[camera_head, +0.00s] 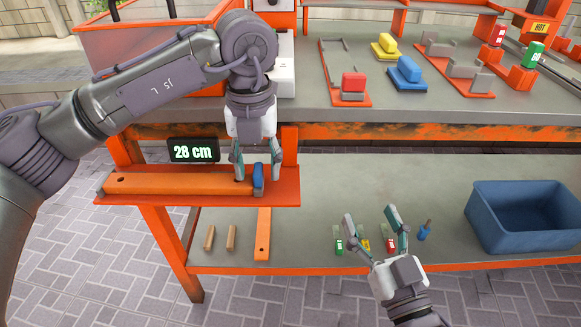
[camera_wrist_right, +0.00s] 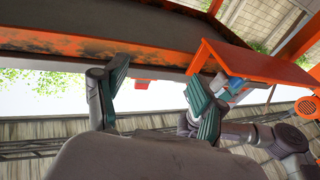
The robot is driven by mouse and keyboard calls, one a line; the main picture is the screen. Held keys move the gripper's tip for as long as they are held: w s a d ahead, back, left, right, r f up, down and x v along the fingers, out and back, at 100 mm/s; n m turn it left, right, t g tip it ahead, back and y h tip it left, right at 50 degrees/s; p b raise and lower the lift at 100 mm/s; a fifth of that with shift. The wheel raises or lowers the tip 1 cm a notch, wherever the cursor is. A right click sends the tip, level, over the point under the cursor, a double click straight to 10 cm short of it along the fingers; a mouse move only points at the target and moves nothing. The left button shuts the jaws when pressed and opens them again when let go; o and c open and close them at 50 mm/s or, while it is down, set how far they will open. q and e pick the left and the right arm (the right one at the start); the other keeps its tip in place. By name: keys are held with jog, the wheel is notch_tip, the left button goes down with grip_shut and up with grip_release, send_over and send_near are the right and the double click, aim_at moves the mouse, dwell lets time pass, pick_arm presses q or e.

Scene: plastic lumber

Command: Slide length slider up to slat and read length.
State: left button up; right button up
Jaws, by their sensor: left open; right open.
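The orange slat (camera_head: 180,184) lies on the orange measuring shelf (camera_head: 275,199) at the left front of the bench. The blue length slider (camera_head: 258,178) stands at the slat's right end; it looks to be against it, but my left gripper partly hides the joint. The display (camera_head: 194,150) behind the slat reads 28 cm. My left gripper (camera_head: 257,178) points down with open fingers on both sides of the slider. My right gripper (camera_head: 375,225) is open and empty in front of the lower shelf. Its fingers also show in the right wrist view (camera_wrist_right: 160,95).
On the lower shelf lie two short wooden pieces (camera_head: 231,237), an orange slat (camera_head: 263,234), several small coloured items and a blue bin (camera_head: 525,217). The worktop carries a red block (camera_head: 353,83), a yellow block (camera_head: 386,44) and a blue block (camera_head: 405,71) with orange fixtures.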

pick_arm(q)
jog(key=shift+r, duration=0.4)
notch_tip(320, 180, up, 2)
jog(key=shift+p, duration=0.9)
jog(key=shift+r, duration=0.25)
jog(key=shift+r+p, duration=1)
jog(key=shift+r, duration=0.2)
jog(key=shift+r+p, duration=0.45)
jog(key=shift+r, duration=0.15)
pick_arm(e)
jog(key=s+d+f+g+h, duration=0.2)
jog(key=s+f+g, duration=0.3)
jog(key=f, duration=0.3)
jog(key=s+d+f+g+h, duration=0.1)
jog(key=s+d+f+g, duration=0.2)
jog(key=s+f+g, duration=0.2)
notch_tip(320, 180, down, 4)
jog(key=g, duration=0.2)
jog(key=shift+s+d+r+m+g+h, duration=0.15)
jog(key=shift+m+g+h, duration=0.15)
jog(key=shift+g+h, duration=0.1)
jog(key=shift+s, duration=0.1)
